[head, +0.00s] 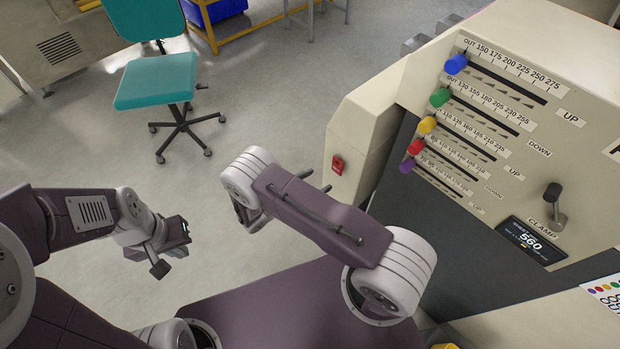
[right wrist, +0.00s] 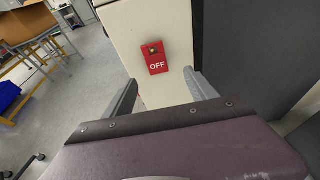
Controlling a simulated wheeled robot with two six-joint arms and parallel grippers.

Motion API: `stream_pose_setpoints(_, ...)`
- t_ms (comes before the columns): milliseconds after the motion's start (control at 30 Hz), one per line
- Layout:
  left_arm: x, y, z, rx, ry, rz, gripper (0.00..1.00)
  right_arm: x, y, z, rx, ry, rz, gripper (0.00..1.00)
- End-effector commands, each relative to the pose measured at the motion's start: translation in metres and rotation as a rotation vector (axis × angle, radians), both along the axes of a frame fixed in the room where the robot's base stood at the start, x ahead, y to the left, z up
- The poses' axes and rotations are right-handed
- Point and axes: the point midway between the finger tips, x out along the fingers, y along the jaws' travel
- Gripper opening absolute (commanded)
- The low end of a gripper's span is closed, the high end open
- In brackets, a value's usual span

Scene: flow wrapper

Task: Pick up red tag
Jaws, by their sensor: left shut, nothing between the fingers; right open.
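The red tag (head: 337,165) hangs on the side of the cream machine housing. In the right wrist view the tag (right wrist: 157,62) reads "OFF" in white, with a small brass-coloured fitting at its top. My right gripper (right wrist: 160,80) is open, with its two grey fingers spread on either side of the tag and nothing between them. It is apart from the tag, though the exact gap is unclear. In the head view my right forearm hides most of that gripper (head: 316,181). My left gripper (head: 186,228) is shut and empty at the left, far from the tag.
The cream machine panel (head: 590,110) carries rows of coloured slider knobs, a black clamp lever (head: 553,196) and a display (head: 531,241) at the right. A teal chair (head: 155,80) stands at the upper left. The grey floor (head: 270,100) between chair and machine is clear.

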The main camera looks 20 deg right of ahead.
Motion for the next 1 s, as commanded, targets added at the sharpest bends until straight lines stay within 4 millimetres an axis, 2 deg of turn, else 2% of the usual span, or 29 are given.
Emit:
stream_pose_setpoints(133,0.0,0.0,0.0,0.0,-0.001,0.0,0.0,0.003,0.0,-0.002,-0.015,0.001,0.02,0.66)
stream_pose_setpoints(333,0.0,0.0,0.003,0.0,-0.001,0.0,0.0,0.013,-0.027,-0.01,-0.012,0.002,0.014,0.66)
stream_pose_setpoints(567,0.0,0.0,0.003,0.0,-0.001,0.0,0.0,0.018,-0.038,-0.013,-0.01,0.001,0.014,0.66)
stream_pose_setpoints(800,0.0,0.0,0.005,0.0,-0.001,0.0,0.0,0.035,-0.075,-0.023,-0.011,0.001,0.012,0.66)
stream_pose_setpoints(1000,0.0,0.0,0.005,0.0,-0.001,0.0,0.0,0.038,-0.08,-0.025,-0.01,0.001,0.016,0.66)
